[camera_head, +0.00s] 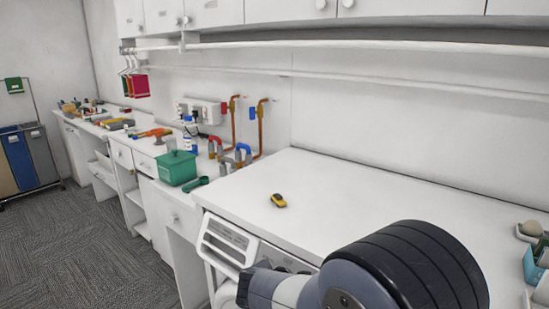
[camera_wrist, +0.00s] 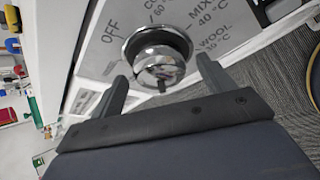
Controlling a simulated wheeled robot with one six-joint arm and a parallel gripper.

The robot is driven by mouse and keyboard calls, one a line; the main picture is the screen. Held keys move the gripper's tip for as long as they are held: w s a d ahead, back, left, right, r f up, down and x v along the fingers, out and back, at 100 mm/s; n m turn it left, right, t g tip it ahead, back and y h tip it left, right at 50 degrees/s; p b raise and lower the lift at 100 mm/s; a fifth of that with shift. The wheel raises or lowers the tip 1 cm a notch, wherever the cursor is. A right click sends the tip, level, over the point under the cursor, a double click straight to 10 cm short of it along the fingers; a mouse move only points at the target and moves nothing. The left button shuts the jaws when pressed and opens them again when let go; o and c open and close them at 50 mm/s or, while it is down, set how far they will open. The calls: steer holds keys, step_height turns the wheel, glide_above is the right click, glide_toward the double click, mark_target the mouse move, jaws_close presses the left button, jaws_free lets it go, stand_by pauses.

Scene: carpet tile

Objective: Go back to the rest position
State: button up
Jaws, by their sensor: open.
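My gripper (camera_wrist: 162,88) shows in the wrist view with its two dark fingers apart and nothing held between them. A chrome knob (camera_wrist: 158,62) sits just beyond and between the fingertips. I cannot tell whether the fingers touch it. The knob is on a light panel (camera_wrist: 95,62) printed with OFF, MIX 40 °C and WOOL. In the head view my arm covers the lower right, and my gripper is hidden there. A white machine with a tilted panel (camera_head: 228,238) stands under the counter, left of my arm.
The white counter (camera_head: 350,195) carries a small yellow and black object (camera_head: 278,200). A green box (camera_head: 177,167) and copper pipes (camera_head: 258,125) are further left. A blue container (camera_head: 535,265) is at the right edge. Carpet floor (camera_head: 80,250) is open at left.

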steer(key=shift+w+f+b, duration=0.2)
steer(key=shift+f+b, duration=0.25)
steer(key=shift+b, duration=0.15)
steer(key=shift+s+m+b, duration=0.15)
steer(key=shift+m+b, duration=0.35)
steer(key=shift+b, duration=0.4)
steer(key=m+t+b, duration=0.1)
steer(key=b, duration=0.3)
steer(key=m+t+b, duration=0.1)
steer(key=m+b, duration=0.1)
steer(key=b, duration=0.3)
steer(key=shift+s+f+m+t+y, duration=0.1)
steer(key=shift+m+t+y, duration=0.2)
